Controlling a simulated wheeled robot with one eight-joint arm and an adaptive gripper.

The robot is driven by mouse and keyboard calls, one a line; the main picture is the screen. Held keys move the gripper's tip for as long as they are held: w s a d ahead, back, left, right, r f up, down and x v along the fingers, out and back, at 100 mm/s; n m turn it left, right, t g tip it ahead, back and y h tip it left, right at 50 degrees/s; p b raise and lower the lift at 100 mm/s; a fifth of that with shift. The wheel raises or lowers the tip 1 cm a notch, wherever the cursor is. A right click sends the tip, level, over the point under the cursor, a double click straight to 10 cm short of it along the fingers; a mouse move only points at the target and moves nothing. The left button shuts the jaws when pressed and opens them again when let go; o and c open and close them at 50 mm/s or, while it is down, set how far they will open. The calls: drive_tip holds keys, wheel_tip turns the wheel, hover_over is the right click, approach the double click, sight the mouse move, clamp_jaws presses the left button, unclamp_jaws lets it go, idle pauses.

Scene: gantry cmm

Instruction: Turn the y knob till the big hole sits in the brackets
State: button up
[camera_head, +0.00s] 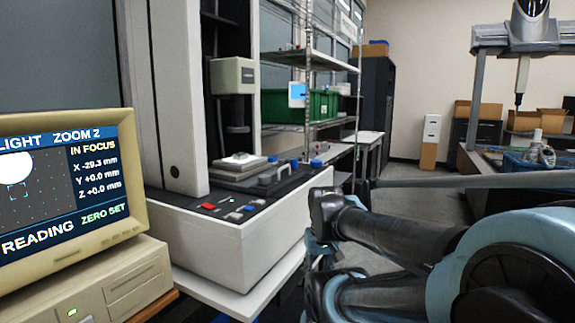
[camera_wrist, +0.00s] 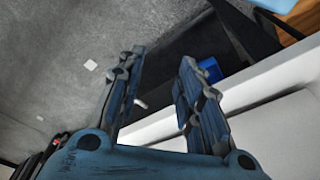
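The monitor (camera_head: 78,205) at the left reads ZOOM 2, IN FOCUS, X -29.3 mm, Y +0.0 mm, Z +0.0 mm. On its screen the big hole (camera_head: 14,166) is a white disc, cut by the picture's top and left edges, above the green brackets (camera_head: 18,192). The measuring machine (camera_head: 225,245) has blue knobs at its stage, one at the right end (camera_head: 316,163) and one behind (camera_head: 272,160); I cannot tell which is the y knob. My gripper (camera_wrist: 160,62) is open, with nothing gripped, in the wrist view. A blue piece (camera_wrist: 208,70) shows beside its right finger, too little to identify.
A shelf with a green crate (camera_head: 320,104) stands behind. My arm fills the lower right. The grey floor (camera_head: 400,190) is open behind it.

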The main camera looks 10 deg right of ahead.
drive_tip(key=shift+o, duration=0.3)
drive_tip(key=o, duration=0.3)
drive_tip(key=shift+s+r, duration=0.25)
drive_tip(key=shift+s, duration=0.05)
wheel_tip(320, 180, up, 39)
drive_tip(key=n+g, duration=0.2)
drive_tip(key=n, duration=0.5)
hover_over(294, 161)
drive_tip(key=w, duration=0.2)
wheel_tip(294, 161, down, 16)
drive_tip(key=shift+s+d+f, duration=0.1)
drive_tip(key=shift+s+f, duration=0.05)
drive_tip(key=shift+f, duration=0.05)
drive_tip(key=shift+c, duration=0.3)
